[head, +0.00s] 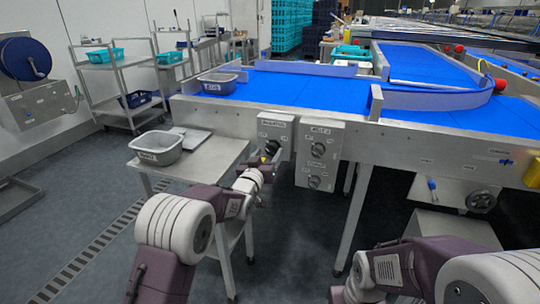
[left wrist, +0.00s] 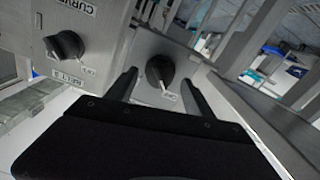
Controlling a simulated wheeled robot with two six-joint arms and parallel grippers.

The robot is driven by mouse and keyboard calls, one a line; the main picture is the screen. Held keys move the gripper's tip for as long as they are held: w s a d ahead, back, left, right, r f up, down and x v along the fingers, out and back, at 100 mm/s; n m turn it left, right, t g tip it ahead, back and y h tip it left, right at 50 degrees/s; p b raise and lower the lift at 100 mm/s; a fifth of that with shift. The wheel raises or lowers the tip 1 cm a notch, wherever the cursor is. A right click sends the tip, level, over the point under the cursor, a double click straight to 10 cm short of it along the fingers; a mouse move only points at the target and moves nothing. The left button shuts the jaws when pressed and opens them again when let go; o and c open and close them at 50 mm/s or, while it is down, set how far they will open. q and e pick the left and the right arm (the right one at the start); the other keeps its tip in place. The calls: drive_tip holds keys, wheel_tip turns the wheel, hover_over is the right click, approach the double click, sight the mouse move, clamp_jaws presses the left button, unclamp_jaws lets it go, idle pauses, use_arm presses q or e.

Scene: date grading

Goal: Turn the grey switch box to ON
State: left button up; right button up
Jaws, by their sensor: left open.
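Two grey switch boxes hang on the conveyor's front side. The left one (head: 276,128) has a dark knob, and the right one (head: 330,133) has two knobs, one above the other. My left gripper (head: 270,164) is at the lower part of the left box and partly hides it. In the left wrist view, its open fingers (left wrist: 159,86) stand on either side of a black knob (left wrist: 158,69), with no clear contact. The knob's white pointer faces a small label that is hard to read. My right arm is at bottom right, its gripper out of frame.
A steel side table (head: 205,158) with a grey tub (head: 158,158) stands left of my left gripper. The blue conveyor belt (head: 280,88) runs above the boxes, with another tub (head: 217,93) on it. In the wrist view, the right box (left wrist: 105,52) stands close to the fingers.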

sight(271, 150)
use_arm(q)
drive_tip(key=shift+x, duration=1.15)
drive_tip(key=shift+c, duration=0.3)
clamp_jaws()
